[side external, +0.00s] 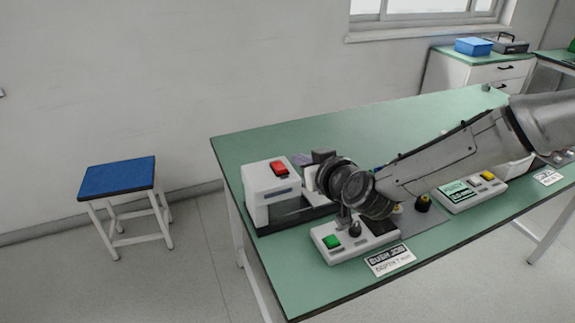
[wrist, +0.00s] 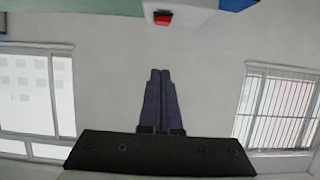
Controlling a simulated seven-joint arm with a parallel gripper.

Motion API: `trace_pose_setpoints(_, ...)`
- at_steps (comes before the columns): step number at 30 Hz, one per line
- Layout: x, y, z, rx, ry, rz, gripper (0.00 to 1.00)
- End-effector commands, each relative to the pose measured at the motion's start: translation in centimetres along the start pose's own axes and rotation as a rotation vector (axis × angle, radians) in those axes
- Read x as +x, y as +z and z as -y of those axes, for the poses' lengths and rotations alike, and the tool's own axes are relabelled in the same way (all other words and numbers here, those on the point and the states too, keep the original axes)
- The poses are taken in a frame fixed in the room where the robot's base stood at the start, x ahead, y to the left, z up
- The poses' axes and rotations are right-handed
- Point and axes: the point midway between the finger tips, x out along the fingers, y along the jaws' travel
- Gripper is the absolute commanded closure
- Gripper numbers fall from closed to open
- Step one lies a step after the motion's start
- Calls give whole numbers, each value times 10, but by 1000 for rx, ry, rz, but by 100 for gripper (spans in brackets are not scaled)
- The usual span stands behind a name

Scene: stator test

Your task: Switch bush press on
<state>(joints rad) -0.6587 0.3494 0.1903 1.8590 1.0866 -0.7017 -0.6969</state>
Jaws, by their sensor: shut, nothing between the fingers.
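A white machine (side external: 270,193) stands at the left end of the green bench, with a red switch (side external: 280,168) on its top. The red switch also shows at the top edge of the wrist view (wrist: 162,17). No name for the machine is legible. In front of it is a white control box (side external: 345,250) with a green button (side external: 331,242) and a black knob (side external: 355,229). My gripper (wrist: 160,72) is shut and empty, its dark purple fingers together. In the side view its fingers (side external: 302,159) are just right of the red switch, apart from it; whether the switch is on I cannot tell.
A printed card (side external: 390,260) lies at the bench's front edge. Another white box with a yellow button (side external: 487,176) and a green screen sits to the right. A blue-topped stool (side external: 118,178) stands left of the bench. The bench's back half (side external: 300,135) is clear.

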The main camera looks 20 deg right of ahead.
Motion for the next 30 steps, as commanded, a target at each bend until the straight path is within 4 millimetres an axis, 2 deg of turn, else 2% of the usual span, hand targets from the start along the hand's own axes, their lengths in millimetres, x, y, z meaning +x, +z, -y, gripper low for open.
trace_pose_setpoints(5,16,1,0,0,1,1,100)
trace_pose_setpoints(19,104,0,-1,0,2,0,100)
trace_pose_setpoints(21,104,15,0,-4,0,5,100)
trace_pose_setpoints(24,106,26,0,-2,0,2,100)
trace_pose_setpoints(30,109,38,0,0,0,0,100)
